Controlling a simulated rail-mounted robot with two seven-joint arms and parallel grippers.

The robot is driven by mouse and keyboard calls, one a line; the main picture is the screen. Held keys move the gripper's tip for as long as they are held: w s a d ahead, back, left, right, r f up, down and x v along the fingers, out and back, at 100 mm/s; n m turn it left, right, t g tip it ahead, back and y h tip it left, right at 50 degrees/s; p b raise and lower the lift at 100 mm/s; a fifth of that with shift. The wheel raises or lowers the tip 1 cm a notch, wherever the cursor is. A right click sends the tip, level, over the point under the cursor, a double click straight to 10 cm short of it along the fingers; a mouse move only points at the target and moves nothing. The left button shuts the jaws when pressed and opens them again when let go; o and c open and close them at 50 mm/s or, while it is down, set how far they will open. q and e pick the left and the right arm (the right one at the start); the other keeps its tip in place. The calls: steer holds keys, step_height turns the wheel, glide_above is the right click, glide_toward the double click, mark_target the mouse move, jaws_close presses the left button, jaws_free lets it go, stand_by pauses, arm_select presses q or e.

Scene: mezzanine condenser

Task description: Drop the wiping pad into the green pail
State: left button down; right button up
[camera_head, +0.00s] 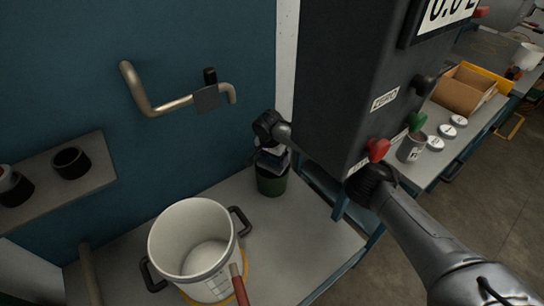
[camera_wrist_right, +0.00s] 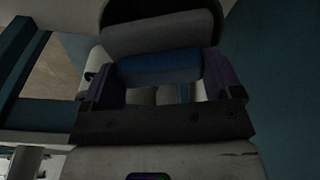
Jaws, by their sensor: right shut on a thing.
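The green pail (camera_head: 272,183) is small and dark green and stands on the grey bench against the blue wall. My right gripper (camera_head: 272,160) is over the pail's mouth, pointing down, and hides most of its opening. In the right wrist view my right gripper (camera_wrist_right: 158,85) is shut on the wiping pad (camera_wrist_right: 160,68), a dark blue roll-like piece between its two fingers. A grey rounded thing (camera_wrist_right: 158,35) and a dark curved edge lie beyond the pad; I cannot tell what they are. My left gripper is not in view.
A large white bucket (camera_head: 190,235) with black handles stands on the bench in front. A bent metal pipe (camera_head: 170,105) juts from the wall. A dark cabinet (camera_head: 340,80) with red and green knobs hides part of my right arm. A cardboard box (camera_head: 465,92) is far right.

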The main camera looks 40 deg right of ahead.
steer(key=shift+w+r, duration=0.1)
steer(key=shift+w, duration=0.05)
steer(key=o, duration=0.6)
steer(key=shift+f, duration=0.2)
steer(key=shift+o, duration=0.6)
steer(key=shift+r, duration=0.15)
steer(key=shift+a+r+p, duration=0.15)
steer(key=shift+r+p, duration=0.45)
steer(key=shift+r, duration=0.45)
steer(key=shift+a+r+p, duration=0.1)
steer(key=shift+r+p, duration=0.45)
steer(key=shift+r, duration=0.45)
